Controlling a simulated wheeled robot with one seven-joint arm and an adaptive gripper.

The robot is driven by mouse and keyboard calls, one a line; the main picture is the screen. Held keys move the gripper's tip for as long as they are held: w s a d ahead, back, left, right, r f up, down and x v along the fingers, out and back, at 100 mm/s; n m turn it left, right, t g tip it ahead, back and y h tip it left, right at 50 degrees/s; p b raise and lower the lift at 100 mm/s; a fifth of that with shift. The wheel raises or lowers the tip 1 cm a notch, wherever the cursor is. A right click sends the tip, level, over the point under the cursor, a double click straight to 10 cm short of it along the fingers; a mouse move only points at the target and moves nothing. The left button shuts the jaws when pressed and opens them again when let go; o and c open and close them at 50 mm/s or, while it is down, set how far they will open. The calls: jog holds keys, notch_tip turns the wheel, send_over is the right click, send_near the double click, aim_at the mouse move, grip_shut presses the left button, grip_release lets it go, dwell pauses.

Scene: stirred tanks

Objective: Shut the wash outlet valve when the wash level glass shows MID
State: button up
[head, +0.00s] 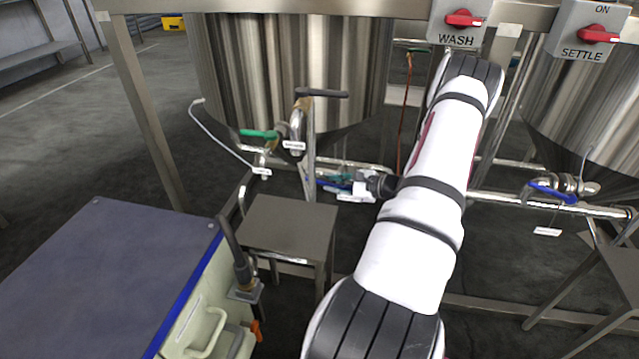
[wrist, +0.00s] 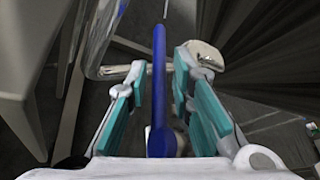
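The wash tank (head: 295,70) is the steel vessel behind the red switch marked WASH (head: 463,18). A valve with a blue lever (head: 330,183) sits on the pipe below it. The lever also shows in the wrist view (wrist: 159,80), standing lengthwise between my fingers. My gripper (head: 358,190) is at this lever. In the wrist view my gripper (wrist: 163,88) is open, with teal pads on both sides of the lever and a gap on each side. The valve body is mostly hidden by my gripper. I cannot make out a level glass or a MID mark.
A green-handled valve (head: 260,134) and a dark-handled valve (head: 320,93) are left of my gripper. A steel stool (head: 290,225) and a blue-grey topped cart (head: 110,270) stand in front. Another blue-lever valve (head: 553,193) is at right, under the SETTLE switch (head: 598,34).

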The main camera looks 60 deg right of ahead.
aim_at(324, 182)
jog(key=b+x, duration=0.1)
jog(key=x, duration=0.4)
jog(key=shift+w+b, duration=0.1)
jog(key=shift+b, duration=0.25)
grip_shut()
